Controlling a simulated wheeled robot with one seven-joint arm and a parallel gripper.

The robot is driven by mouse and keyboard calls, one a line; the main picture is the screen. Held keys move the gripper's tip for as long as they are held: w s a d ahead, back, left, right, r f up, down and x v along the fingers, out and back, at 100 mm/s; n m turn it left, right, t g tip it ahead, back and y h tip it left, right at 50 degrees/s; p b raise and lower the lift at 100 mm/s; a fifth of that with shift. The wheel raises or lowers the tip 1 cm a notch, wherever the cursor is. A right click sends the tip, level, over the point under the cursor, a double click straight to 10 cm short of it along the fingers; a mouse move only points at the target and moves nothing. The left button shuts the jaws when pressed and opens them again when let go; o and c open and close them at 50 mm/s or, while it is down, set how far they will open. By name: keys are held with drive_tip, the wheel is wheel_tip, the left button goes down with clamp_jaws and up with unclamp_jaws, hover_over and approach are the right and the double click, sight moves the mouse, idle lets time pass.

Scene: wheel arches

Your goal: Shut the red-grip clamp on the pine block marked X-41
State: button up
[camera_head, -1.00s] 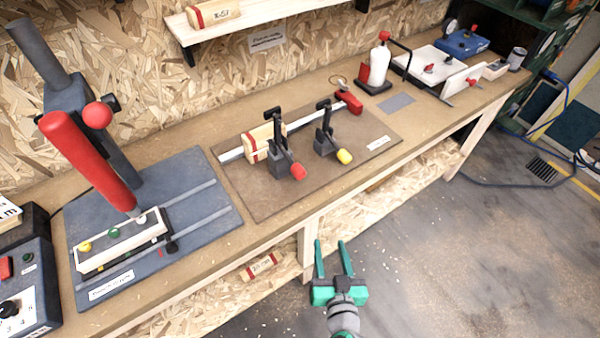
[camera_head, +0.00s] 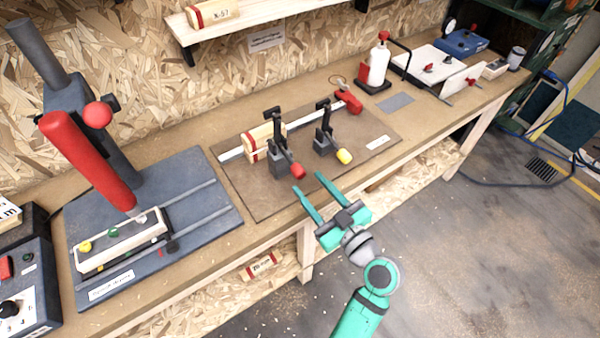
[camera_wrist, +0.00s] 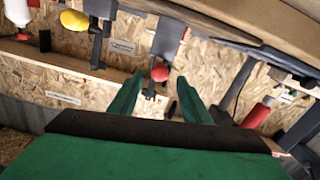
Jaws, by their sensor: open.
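The red-grip clamp (camera_head: 280,156) stands on the brown board on the bench, its black arm upright and its red grip (camera_head: 298,171) low at the front. Behind it, a pine block (camera_head: 258,142) with a red band lies against a metal rail; its marking is not readable. My gripper (camera_head: 309,183) is open and empty, its green fingers pointing at the red grip from the front, just short of it. In the wrist view the red grip (camera_wrist: 160,72) appears between the fingertips; contact cannot be told.
A yellow-grip clamp (camera_head: 328,140) stands close to the right. A red stop (camera_head: 350,101) sits at the rail's end. A press with a red lever (camera_head: 90,160) stands left. A block marked K-57 (camera_head: 215,13) lies on the upper shelf, another block (camera_head: 260,266) below the bench.

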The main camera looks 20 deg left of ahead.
sight(302, 176)
drive_tip(key=x, duration=0.5)
drive_tip(key=shift+w+a, duration=0.2)
drive_tip(key=shift+w, duration=0.1)
clamp_jaws()
drive_tip(key=shift+a, duration=0.1)
